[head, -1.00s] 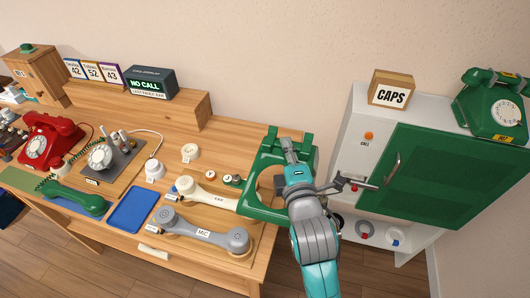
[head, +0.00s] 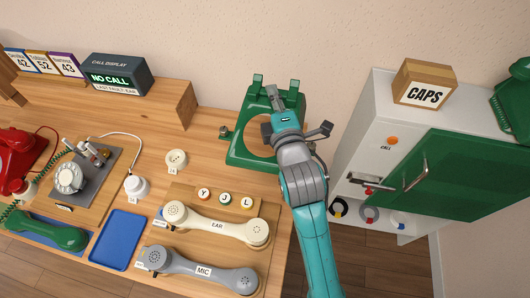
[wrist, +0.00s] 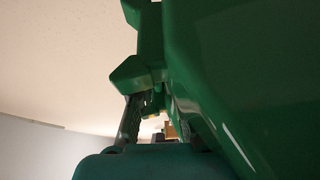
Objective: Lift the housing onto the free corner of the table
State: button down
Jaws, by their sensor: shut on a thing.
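The green housing (head: 241,150), an empty phone shell with a round opening and cradle prongs, is at the back right corner of the table (head: 205,150) in the head view. My gripper (head: 273,128) is shut on its right side; the fingertips are mostly hidden behind my wrist. In the wrist view the green shell (wrist: 240,70) fills the right side, close to the camera. I cannot tell whether its underside touches the tabletop or hangs just above it.
A board with a cream EAR handset (head: 215,226) and a grey MIC handset (head: 200,270) lies in front of the housing. A small cream round part (head: 176,159) lies to its left. The CALL DISPLAY shelf (head: 150,105) is behind left. A white cabinet (head: 385,120) with a green door stands right.

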jog(key=shift+w+a+f, duration=0.1)
jog(key=shift+w+f, duration=0.1)
jog(key=shift+f, duration=4.05)
jog(key=shift+w+f, duration=0.15)
jog(key=shift+f, duration=4.05)
jog(key=shift+f, duration=0.1)
jog(key=c, duration=1.1)
grip_release()
jog(key=shift+c, duration=0.2)
jog(key=v, duration=1.2)
